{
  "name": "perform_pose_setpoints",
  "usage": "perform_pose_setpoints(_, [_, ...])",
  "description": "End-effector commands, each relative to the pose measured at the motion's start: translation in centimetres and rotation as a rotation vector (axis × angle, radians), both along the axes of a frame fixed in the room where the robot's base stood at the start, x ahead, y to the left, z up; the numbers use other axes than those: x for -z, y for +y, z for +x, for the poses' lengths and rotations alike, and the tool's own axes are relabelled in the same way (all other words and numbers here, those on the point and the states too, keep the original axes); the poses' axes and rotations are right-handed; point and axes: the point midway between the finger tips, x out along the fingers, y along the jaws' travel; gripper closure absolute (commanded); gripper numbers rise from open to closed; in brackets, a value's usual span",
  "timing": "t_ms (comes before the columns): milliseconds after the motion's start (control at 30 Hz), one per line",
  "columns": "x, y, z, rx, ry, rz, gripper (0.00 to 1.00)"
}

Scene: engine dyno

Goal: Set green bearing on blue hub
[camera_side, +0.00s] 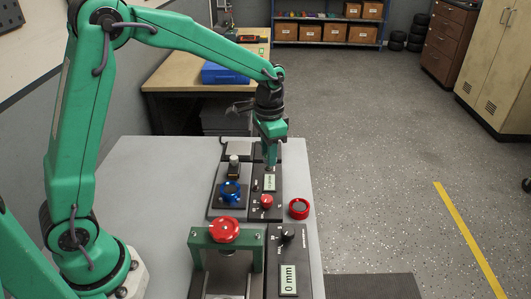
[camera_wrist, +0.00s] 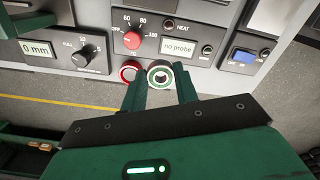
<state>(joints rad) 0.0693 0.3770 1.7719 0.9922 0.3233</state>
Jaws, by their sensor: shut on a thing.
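The blue hub (camera_side: 230,192) stands on a dark plate at mid-table in the side view. I cannot make it out in the wrist view. The green bearing (camera_wrist: 160,75) is a small pale ring with a green edge, between my fingertips in the wrist view. My gripper (camera_wrist: 161,82) is shut on it. In the side view my gripper (camera_side: 270,164) points down beyond the hub and to its right, above the black control panels. The bearing cannot be made out there.
A panel with a red knob (camera_side: 266,201) stands right of the hub. A red round part (camera_side: 299,208) sits near the table's right edge. A green press frame with a red handwheel (camera_side: 225,229) stands nearer. A blue switch (camera_wrist: 244,56) shows in the wrist view.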

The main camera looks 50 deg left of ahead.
Motion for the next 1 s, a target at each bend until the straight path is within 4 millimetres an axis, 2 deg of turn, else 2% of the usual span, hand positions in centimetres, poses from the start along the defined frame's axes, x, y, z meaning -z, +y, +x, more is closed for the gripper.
perform_pose_setpoints(200, [-0.4,3.0,-4.5,-0.003,-0.001,0.000,0.93])
perform_pose_setpoints(433, [-0.2,4.9,-8.1,-0.002,-0.001,0.000,0.93])
perform_pose_setpoints(633, [-0.1,5.4,-9.4,0.000,-0.001,0.000,0.93])
perform_pose_setpoints(1000, [0.2,5.4,-9.5,0.000,0.001,0.000,0.93])
